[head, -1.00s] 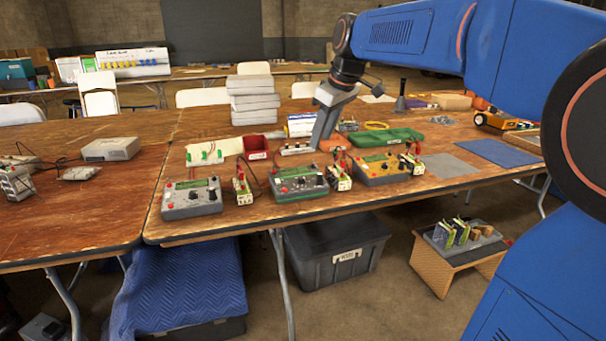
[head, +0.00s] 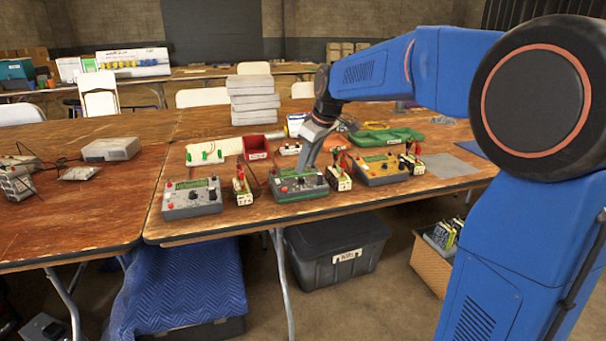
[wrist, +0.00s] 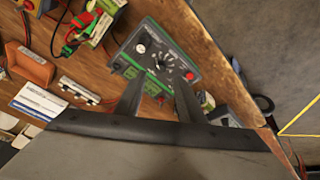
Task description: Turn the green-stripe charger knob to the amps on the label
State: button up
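The green-edged charger (head: 300,184) is the middle one of three on the table. In the wrist view its face (wrist: 150,40) shows a black dial knob (wrist: 158,62), another small knob, a red button and a green display. My gripper (head: 309,165) is over the back part of this charger in the head view. In the wrist view the two fingers of my gripper (wrist: 159,82) are apart, with nothing between them, pointing at the charger near the dial. Contact with the knob cannot be told. The label's writing is too small to read.
A grey charger (head: 192,199) stands to the left and a yellow one (head: 380,169) to the right. Battery packs with leads (head: 241,188) (head: 339,178) stand beside the chargers. A red bin (head: 255,147) and a green case (head: 390,136) lie behind.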

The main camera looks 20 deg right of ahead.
aim_at(301, 178)
jog(key=shift+x, duration=2.8)
grip_shut()
